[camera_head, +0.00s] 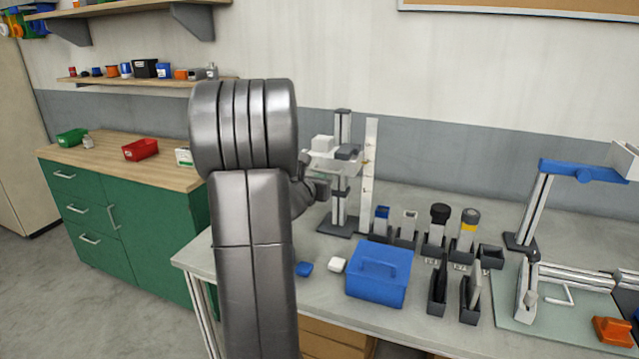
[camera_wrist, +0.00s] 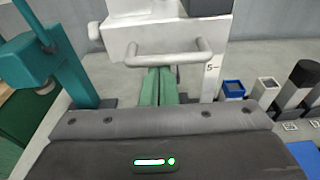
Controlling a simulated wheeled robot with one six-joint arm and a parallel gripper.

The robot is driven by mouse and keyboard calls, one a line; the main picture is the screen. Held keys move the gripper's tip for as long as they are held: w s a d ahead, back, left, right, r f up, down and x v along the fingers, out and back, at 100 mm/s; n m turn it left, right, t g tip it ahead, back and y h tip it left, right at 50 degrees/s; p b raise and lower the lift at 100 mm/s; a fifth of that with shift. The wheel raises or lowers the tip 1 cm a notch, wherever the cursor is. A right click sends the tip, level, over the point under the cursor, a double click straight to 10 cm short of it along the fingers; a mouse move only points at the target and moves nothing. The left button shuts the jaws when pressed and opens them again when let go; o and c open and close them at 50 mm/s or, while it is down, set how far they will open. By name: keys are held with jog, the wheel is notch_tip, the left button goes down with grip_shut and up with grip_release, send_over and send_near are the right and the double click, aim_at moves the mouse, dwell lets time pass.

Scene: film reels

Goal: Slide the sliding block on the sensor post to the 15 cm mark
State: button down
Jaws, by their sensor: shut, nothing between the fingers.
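The sensor post (camera_head: 342,205) stands upright on the bench in the head view, right of my arm. Its sliding block (camera_head: 322,144), with a white box and grey parts, sits on the upper part of the post. In the wrist view the white sliding block (camera_wrist: 122,42) and its bar handle (camera_wrist: 150,53) are just above and beyond my fingertips. A white scale (camera_head: 369,170) stands beside the post; a 5 mark shows on the scale (camera_wrist: 211,75) in the wrist view. My gripper (camera_wrist: 160,72) is shut and empty, below the handle; contact cannot be told.
A blue box (camera_head: 380,272), a blue piece (camera_head: 304,268) and a white piece (camera_head: 337,264) lie in front of the post. Several dark holders (camera_head: 437,290) stand to the right. A blue-topped stand (camera_head: 570,170) is farther right. A teal upright (camera_wrist: 70,65) rises left in the wrist view.

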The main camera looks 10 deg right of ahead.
jog(key=shift+r, duration=0.1)
notch_tip(320, 180, down, 5)
jog(key=b, duration=0.6)
jog(key=r+v, duration=0.1)
jog(key=v, duration=0.8)
jog(key=shift+b, duration=0.45)
jog(key=w+d+r+p, duration=0.2)
jog(key=w+d+p, duration=0.3)
jog(key=w+p, duration=0.1)
jog(key=shift+w+r+p, duration=0.2)
jog(key=shift+w+p, duration=0.2)
jog(key=shift+w, duration=0.3)
jog(key=shift+f, duration=0.15)
